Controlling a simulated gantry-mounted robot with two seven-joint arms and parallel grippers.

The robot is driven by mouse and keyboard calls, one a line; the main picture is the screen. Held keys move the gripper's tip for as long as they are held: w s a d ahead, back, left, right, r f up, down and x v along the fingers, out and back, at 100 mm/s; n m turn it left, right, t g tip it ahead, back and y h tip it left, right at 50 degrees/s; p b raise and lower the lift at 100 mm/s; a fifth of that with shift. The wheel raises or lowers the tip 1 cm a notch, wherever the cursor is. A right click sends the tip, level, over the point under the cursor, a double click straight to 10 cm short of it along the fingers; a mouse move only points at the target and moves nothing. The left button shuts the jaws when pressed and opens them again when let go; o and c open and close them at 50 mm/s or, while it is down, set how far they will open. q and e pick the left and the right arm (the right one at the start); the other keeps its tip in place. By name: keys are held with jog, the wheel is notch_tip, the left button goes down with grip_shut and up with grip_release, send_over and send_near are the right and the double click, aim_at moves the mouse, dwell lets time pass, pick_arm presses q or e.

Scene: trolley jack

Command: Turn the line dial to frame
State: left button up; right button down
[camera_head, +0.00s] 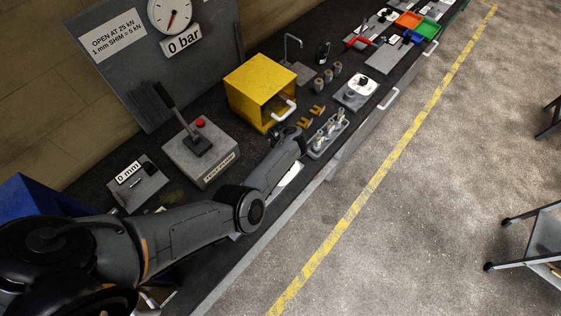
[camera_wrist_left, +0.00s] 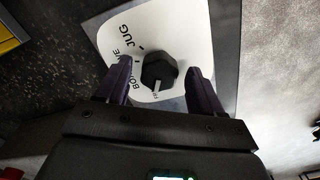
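In the left wrist view, a dark faceted dial knob (camera_wrist_left: 158,71) with a pale pointer stripe sits on a white plate (camera_wrist_left: 172,22). The stripe points toward the bottom of that picture. The plate carries tick marks and lettering; "JUG" is readable, and other words are partly hidden. My left gripper (camera_wrist_left: 160,76) is open, with one dark finger on each side of the knob; whether either touches it is unclear. In the head view, my left arm hides most of a white plate (camera_head: 289,179) near the bench edge, and the left fingers are hidden. My right gripper is not in view.
A yellow open box (camera_head: 261,84) and a tray of small parts (camera_head: 328,136) stand near my left arm. A lever box (camera_head: 201,152), "0 mm" block and "0 bar" gauge are left. Another white-topped device (camera_head: 355,93) stands farther along. Open floor lies right.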

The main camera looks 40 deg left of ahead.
pick_arm(q)
jog(key=shift+r, duration=0.1)
notch_tip(320, 180, up, 11)
jog(key=p, duration=0.3)
dwell(0.4)
dwell(0.5)
